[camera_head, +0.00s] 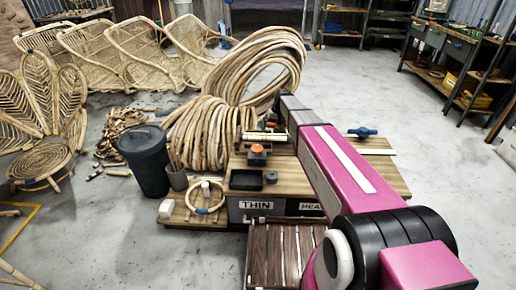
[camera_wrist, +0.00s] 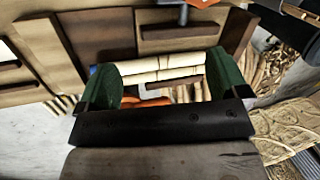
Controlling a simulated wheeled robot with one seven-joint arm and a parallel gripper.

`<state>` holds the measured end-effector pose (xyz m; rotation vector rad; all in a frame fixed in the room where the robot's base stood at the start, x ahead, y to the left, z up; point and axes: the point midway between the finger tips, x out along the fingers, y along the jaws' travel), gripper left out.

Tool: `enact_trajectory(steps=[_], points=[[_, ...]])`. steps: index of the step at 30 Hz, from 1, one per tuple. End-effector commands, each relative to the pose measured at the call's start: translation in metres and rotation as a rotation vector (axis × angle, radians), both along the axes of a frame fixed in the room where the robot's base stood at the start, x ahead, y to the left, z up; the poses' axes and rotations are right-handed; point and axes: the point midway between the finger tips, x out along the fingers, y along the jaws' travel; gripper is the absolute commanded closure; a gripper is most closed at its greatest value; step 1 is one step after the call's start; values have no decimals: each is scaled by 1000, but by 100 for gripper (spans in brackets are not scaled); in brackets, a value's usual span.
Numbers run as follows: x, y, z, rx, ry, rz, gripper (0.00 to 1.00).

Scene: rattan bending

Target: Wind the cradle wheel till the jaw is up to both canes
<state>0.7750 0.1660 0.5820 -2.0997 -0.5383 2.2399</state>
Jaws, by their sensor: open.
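Two pale canes (camera_wrist: 160,70) lie side by side across the upper part of the gap between my gripper's green fingers in the wrist view. They also show on the bench in the head view (camera_head: 262,137). My gripper (camera_wrist: 163,84) is open, its fingers wide apart. An orange part (camera_wrist: 152,101) shows low between the fingers, partly hidden by the black bar of my gripper; it may be the cradle wheel, but I cannot tell. The jaw and its distance from the canes are not clear. In the head view my arm hides part of the bench behind it.
The bench (camera_head: 300,186) carries an orange-topped block (camera_head: 257,150) and a blue-handled part (camera_head: 362,132). A ring of cane (camera_head: 205,197) lies on the left ledge beside a dark bin (camera_head: 145,160). Large cane coils (camera_head: 205,135) stand behind. Floor to the right is clear.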

Motion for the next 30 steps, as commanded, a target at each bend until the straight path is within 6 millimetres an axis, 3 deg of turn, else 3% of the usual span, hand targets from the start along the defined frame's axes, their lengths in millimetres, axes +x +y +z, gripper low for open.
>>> enact_trajectory(steps=[6,13,22,30], points=[[-39,40,16,-93,-123,464,8],[-63,65,27,-168,-192,833,8],[-68,72,22,-191,-206,951,8],[-67,72,-19,-189,-205,949,8]])
